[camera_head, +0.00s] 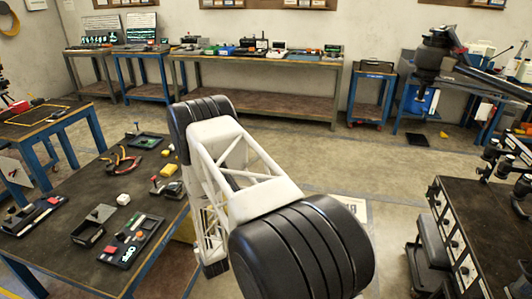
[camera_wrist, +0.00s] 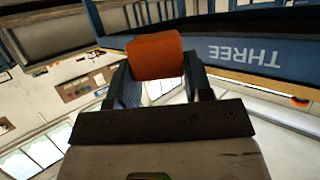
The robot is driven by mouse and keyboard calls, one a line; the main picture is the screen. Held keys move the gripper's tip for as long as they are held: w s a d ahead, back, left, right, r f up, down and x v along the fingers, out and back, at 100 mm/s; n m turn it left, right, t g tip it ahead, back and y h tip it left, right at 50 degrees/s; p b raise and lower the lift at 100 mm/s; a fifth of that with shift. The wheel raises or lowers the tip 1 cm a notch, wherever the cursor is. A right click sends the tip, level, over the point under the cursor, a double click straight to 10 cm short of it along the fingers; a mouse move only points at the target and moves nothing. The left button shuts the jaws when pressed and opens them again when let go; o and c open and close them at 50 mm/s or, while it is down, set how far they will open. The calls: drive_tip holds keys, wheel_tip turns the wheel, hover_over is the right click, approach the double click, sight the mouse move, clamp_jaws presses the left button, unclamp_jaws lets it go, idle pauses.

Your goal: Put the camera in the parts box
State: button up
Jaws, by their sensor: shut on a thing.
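In the wrist view my gripper (camera_wrist: 160,72) is shut on an orange block (camera_wrist: 155,57) with rounded edges, held between its two dark fingers. I cannot tell whether this block is the camera. My gripper is not visible in the head view, where my white lattice arm fills the middle. On the dark table at left, a small open dark box (camera_head: 88,234) stands near a grey piece (camera_head: 101,213). I cannot tell whether it is the parts box.
Orange-handled pliers (camera_head: 120,160), a tray with a green board (camera_head: 146,141) and black trays (camera_head: 132,240) crowd the left table (camera_head: 62,253). A drawer cabinet (camera_head: 480,225) stands at right. A blue panel reading THREE (camera_wrist: 245,52) is close behind the gripper. The floor between is mostly clear.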

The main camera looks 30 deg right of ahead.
drive_tip(key=shift+d, duration=0.1)
